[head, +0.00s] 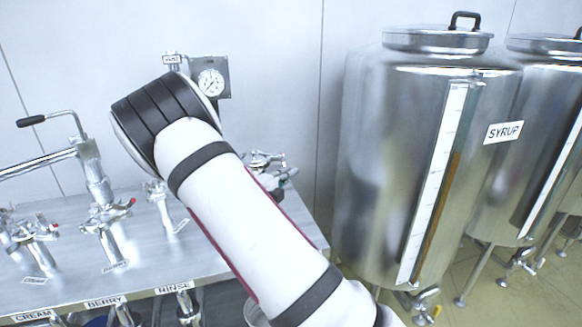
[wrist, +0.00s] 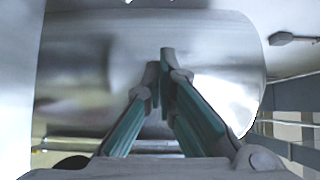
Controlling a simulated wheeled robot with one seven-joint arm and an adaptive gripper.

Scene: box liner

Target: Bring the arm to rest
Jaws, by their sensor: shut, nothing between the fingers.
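My gripper (wrist: 160,68) shows in the wrist view with its two green-padded fingers together at the tips and nothing between them. It points toward a large shiny metal surface, which looks like a tank (wrist: 95,70). I cannot tell the gap between them. In the head view my white arm rises from the lower middle to a dark-banded joint at the upper left. The arm hides my gripper in that view.
A steel counter (head: 60,280) with several valves, a swing spout (head: 45,163) and a gauge (head: 210,82) lies to the left. Large steel tanks stand to the right, the nearest (head: 385,170) close to my arm, with a SYRUP label (head: 504,131). Floor shows below the tanks.

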